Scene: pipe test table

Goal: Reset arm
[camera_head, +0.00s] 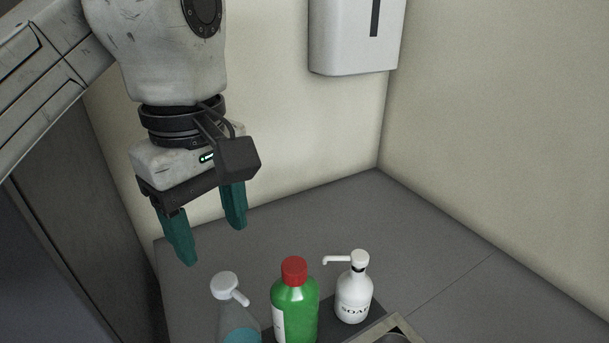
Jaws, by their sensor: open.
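My gripper (207,240) is at the upper left, hanging from my arm with its two teal fingers pointing down. The fingers are apart and nothing is between them. It is above and behind the bottles, close to the back wall, and touches none of them. My arm reaches in from the upper left and its wrist is in full view.
A tray edge (408,326) shows at the bottom. A white dispenser (350,40) hangs on the wall. The right counter is clear.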

